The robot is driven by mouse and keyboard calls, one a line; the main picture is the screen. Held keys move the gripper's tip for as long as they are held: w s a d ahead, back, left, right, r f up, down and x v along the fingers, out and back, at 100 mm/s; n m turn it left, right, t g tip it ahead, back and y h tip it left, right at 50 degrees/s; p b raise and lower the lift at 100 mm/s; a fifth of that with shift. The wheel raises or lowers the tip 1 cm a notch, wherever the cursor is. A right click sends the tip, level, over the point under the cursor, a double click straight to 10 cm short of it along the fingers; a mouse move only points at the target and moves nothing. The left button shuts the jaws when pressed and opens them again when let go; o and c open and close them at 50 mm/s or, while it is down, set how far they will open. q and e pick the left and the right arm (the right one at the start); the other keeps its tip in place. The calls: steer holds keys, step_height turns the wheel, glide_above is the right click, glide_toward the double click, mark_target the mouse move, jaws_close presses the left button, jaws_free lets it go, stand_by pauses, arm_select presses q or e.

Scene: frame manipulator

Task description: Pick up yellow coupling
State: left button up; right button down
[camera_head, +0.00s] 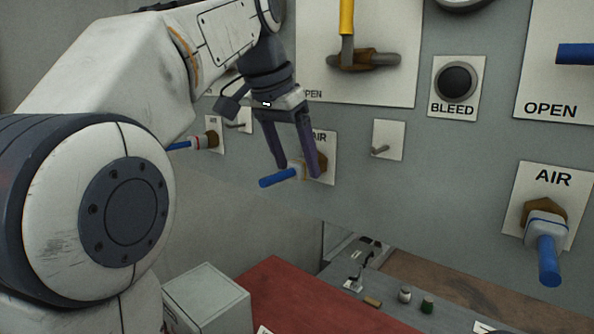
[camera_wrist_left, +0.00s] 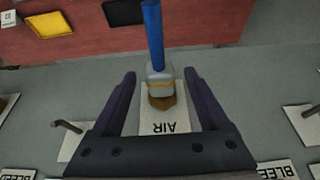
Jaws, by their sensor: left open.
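The yellow coupling (camera_head: 297,172) is a light grey fitting with a yellow band and a blue hose end. It sits on a brass fitting (camera_head: 318,163) at an AIR plate (camera_head: 329,141) on the grey wall panel. It also shows in the left wrist view (camera_wrist_left: 160,77), with its blue end (camera_wrist_left: 152,32) pointing away from the wall. My left gripper (camera_head: 299,171) is open, its fingers one on each side of the coupling. In the left wrist view, gaps show between the coupling and both fingers (camera_wrist_left: 160,74). My right gripper is out of view.
A red-banded coupling (camera_head: 197,143) is on the panel to the left. A blue-banded coupling (camera_head: 545,229) is at the right AIR plate. A small hook (camera_head: 380,150) and a yellow-handled valve (camera_head: 347,20) are nearby. A red surface (camera_head: 290,290) and grey box (camera_head: 208,298) lie below.

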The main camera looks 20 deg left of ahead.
arm_select(q)
steer(key=shift+w+f, duration=0.15)
steer(key=shift+f, duration=0.1)
jaws_close()
stand_by(1.3)
